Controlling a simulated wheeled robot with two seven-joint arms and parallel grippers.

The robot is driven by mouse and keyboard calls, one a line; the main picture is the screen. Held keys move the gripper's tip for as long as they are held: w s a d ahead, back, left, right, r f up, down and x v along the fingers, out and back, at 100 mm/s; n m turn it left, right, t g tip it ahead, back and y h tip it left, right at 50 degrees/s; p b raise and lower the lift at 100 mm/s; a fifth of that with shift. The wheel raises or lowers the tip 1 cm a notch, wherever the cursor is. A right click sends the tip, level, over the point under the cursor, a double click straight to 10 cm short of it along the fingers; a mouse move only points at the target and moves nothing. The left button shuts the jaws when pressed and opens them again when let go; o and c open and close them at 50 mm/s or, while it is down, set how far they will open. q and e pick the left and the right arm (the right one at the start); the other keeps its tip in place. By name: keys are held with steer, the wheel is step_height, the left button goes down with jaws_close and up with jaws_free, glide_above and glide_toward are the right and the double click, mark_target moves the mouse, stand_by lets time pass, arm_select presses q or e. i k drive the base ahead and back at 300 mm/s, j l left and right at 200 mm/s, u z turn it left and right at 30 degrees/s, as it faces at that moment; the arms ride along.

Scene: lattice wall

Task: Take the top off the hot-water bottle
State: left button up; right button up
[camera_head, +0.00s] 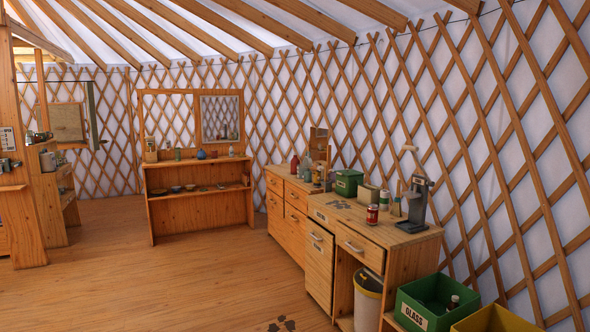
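Neither of my grippers is in view. I cannot single out a hot-water bottle for sure. Far back on the wooden counter (398,238) stand a small red bottle-shaped thing (294,165) and a blue-grey bottle (307,170) close beside it. Both are upright and too small to tell whether either is the hot-water bottle or how its top sits.
The counter also holds a green box (348,183), a red can (372,215) and a grey upright device (417,205). A green GLASS bin (413,312), a yellow bin (492,320) and a waste bin (367,300) stand near its front end. The wooden floor (190,285) at left is clear.

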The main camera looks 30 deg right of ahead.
mark_target(295, 160)
steer(key=i+z, duration=0.15)
steer(key=i, duration=1.5)
steer(key=i+j+z, duration=0.1)
steer(key=i, duration=1.6)
steer(key=i+z, duration=0.2)
steer(key=i, duration=0.4)
steer(key=i+z, duration=0.2)
steer(key=i, duration=0.45)
steer(key=i+j+z, duration=0.2)
steer(key=i, duration=0.4)
